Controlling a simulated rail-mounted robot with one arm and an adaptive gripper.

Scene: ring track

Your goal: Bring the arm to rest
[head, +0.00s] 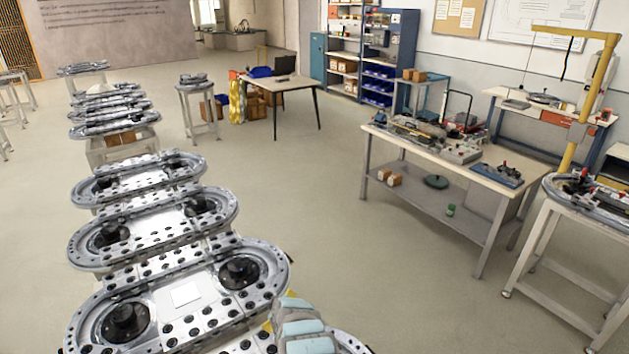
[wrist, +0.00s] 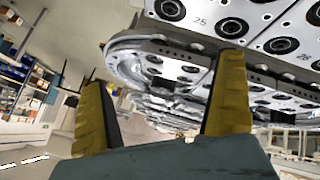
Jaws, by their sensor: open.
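My gripper (wrist: 160,110) is in the wrist view, with its two yellow fingers spread apart and nothing between them. The wrist view is tilted, and the metal ring track (wrist: 185,65) shows beyond and above the fingers. The right finger overlaps the track's plates in the picture; I cannot tell whether it touches them. In the head view, part of my arm (head: 302,325) shows at the bottom, over the near right end of the closest track section (head: 185,294). The gripper's fingers are not clearly visible there.
Several oval track sections run away to the far left. A workbench (head: 465,165) with tools stands at right, beside a white stand (head: 590,205) and a yellow hoist (head: 590,90). A small table (head: 283,84) stands farther back. The floor (head: 330,235) between track and workbench is clear.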

